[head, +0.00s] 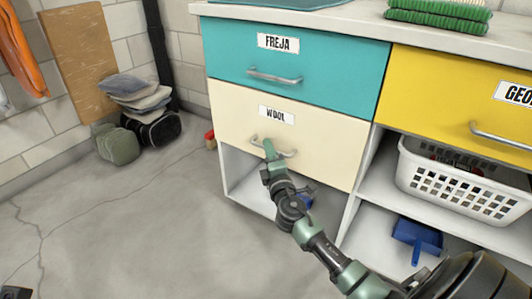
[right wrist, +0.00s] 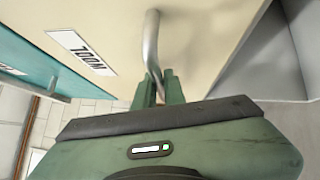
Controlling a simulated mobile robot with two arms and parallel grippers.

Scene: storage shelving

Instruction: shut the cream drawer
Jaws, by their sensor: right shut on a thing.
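The cream drawer (head: 230,112) with the "WOOL" label is below the teal drawer in the head view. From this angle I cannot tell how far its front stands out. Its grey bar handle (head: 288,153) is low on the front. My right gripper (head: 271,150) reaches up to the handle from the lower right. In the right wrist view, the fingers (right wrist: 159,88) are shut around the lower end of the handle (right wrist: 151,42), close to the cream front (right wrist: 195,35).
The teal "FREJA" drawer (head: 330,65) is above, and a yellow drawer (head: 430,95) is to the right. A white basket (head: 465,190) and a blue dustpan (head: 418,236) are on the shelves at right. Cushions (head: 135,92) lie by the wall.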

